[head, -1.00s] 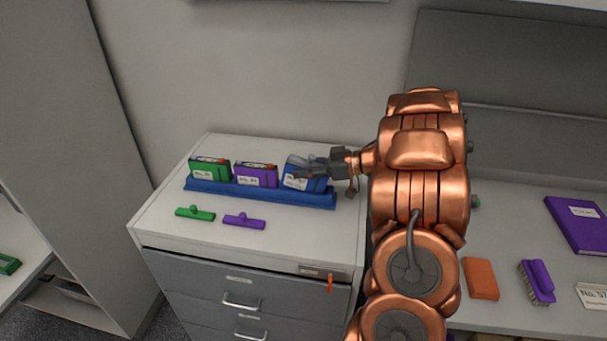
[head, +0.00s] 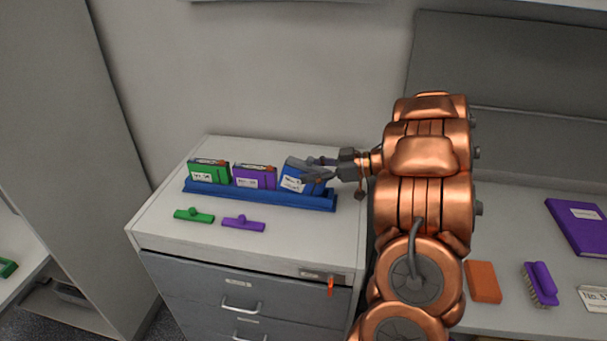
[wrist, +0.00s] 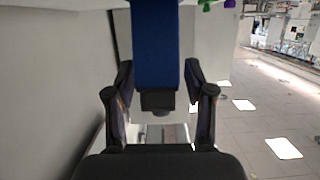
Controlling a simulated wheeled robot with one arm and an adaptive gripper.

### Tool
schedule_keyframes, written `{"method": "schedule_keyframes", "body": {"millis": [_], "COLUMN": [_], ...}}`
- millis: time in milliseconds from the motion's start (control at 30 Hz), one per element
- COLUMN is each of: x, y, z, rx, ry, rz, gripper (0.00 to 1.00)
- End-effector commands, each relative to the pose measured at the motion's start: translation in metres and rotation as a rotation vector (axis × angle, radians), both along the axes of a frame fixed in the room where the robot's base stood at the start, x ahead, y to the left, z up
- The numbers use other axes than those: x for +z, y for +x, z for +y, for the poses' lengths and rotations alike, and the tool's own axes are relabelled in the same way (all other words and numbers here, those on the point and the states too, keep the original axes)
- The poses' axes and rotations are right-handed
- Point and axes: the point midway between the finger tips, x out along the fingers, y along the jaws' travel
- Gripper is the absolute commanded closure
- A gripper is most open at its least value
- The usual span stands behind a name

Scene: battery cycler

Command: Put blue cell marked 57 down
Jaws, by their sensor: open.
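The blue cell (head: 297,178) stands tilted in the right part of the blue tray (head: 262,196) on the cabinet top. Its white label faces the camera, but the number is too small to read. My gripper (head: 318,169) is at the cell's right side, with its fingers apart. In the wrist view the blue cell (wrist: 156,45) lies ahead between the two open fingers of my gripper (wrist: 152,85), with a gap on each side. The green cell (head: 209,171) and the purple cell (head: 255,176) stand in the same tray to the left.
A green clip-like piece (head: 194,215) and a purple one (head: 243,222) lie on the cabinet top (head: 190,244) in front of the tray. On the right bench are an orange block (head: 483,281), a purple brush (head: 540,283) and a purple book (head: 578,226). A wall stands behind.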

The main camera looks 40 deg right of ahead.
Motion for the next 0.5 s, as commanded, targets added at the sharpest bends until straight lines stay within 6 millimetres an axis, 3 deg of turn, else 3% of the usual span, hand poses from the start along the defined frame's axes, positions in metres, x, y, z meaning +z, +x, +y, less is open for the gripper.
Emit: {"method": "schedule_keyframes", "body": {"millis": [500], "x": [0.018], "y": [-0.054], "z": [-0.049], "rx": [-0.004], "ry": [-0.002], "rz": [-0.001], "gripper": [0.46]}}
